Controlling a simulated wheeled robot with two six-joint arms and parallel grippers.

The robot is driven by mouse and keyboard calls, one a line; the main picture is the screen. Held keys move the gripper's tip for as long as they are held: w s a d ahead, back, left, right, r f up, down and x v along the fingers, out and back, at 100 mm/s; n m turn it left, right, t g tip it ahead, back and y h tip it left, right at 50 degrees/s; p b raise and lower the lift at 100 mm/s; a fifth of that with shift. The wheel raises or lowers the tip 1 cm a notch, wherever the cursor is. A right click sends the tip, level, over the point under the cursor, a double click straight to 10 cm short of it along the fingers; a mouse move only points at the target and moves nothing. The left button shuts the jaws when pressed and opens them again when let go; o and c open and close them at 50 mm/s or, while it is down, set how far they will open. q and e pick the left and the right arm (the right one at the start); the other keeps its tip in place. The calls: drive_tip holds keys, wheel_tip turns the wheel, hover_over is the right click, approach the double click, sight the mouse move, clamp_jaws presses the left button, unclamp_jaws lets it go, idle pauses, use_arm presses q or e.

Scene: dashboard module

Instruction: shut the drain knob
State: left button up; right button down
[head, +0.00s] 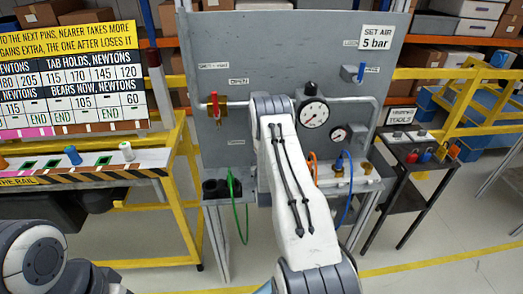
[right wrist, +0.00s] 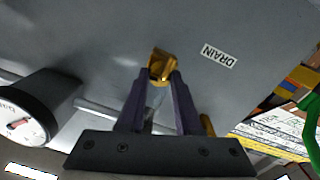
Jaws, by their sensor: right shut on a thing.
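The drain knob (right wrist: 160,64) is a small brass-coloured piece on the grey panel, beside a DRAIN label (right wrist: 218,56) in the right wrist view. My right gripper (right wrist: 160,76) is shut on the knob, its two dark fingers on either side of it. In the head view my right arm hides the knob and the gripper. Part of my left arm shows at the lower left of the head view, but its gripper is out of frame.
The grey panel (head: 235,55) carries a red-handled valve (head: 216,104), a large gauge (head: 312,114), a small gauge (head: 338,134) and a blue lever (head: 361,72). A green hose (head: 240,208) and a blue hose (head: 349,185) hang below. A yellow-framed bench (head: 178,215) stands left.

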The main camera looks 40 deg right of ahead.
drive_tip(key=shift+f+n+t+y+b, duration=0.1)
drive_tip(key=shift+n+t+y+b, duration=0.1)
drive_tip(key=shift+n+b, duration=3.85)
drive_tip(key=shift+f+n+t+y+b, duration=0.1)
drive_tip(key=shift+n+t+b, duration=0.1)
drive_tip(key=shift+n+b, duration=3.8)
drive_tip(key=shift+r+n+p, duration=0.1)
drive_tip(key=shift+n+p, duration=0.75)
drive_tip(key=shift+n, duration=0.2)
drive_tip(key=c, duration=0.6)
unclamp_jaws()
